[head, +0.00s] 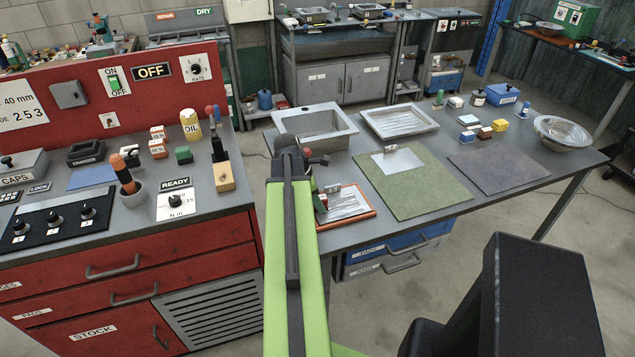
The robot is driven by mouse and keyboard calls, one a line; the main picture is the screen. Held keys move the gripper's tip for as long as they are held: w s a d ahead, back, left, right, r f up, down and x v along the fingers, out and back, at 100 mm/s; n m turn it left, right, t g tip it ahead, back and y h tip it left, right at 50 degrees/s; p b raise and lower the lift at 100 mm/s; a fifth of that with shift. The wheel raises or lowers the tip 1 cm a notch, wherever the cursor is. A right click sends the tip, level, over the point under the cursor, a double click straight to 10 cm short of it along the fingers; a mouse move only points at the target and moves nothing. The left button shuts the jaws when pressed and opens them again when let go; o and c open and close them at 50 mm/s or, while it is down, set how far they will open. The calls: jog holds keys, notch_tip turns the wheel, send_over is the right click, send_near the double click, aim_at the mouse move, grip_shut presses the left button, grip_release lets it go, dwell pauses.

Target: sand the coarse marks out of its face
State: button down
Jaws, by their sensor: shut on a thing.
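My gripper (309,166) is at the far end of my green arm, above the left part of the grey workbench. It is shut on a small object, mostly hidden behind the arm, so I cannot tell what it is. Just below and to the right, a streaked metal plate (350,203) lies in an orange-edged tray (362,215). A small bright metal sheet (401,161) with a white tag lies on the green mat (415,195). I cannot tell whether the gripper or its load touches the plate.
A steel sink (345,137) and a shallow steel tray (430,126) stand at the back. Coloured blocks (486,133), a blue box (503,93) and a round bowl (545,128) are at right. A red cabinet (200,243) stands left.

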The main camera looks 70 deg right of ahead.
aim_at(323, 197)
notch_tip(323, 197, up, 3)
jog(key=shift+r+p, duration=0.2)
jog(key=shift+p, duration=0.95)
jog(key=shift+s+d+r+p, duration=0.1)
jog(key=shift+s+r+p, duration=0.05)
jog(key=shift+r+p, duration=0.6)
notch_tip(323, 197, up, 2)
jog(key=shift+r+p, duration=0.1)
jog(key=shift+p, duration=0.9)
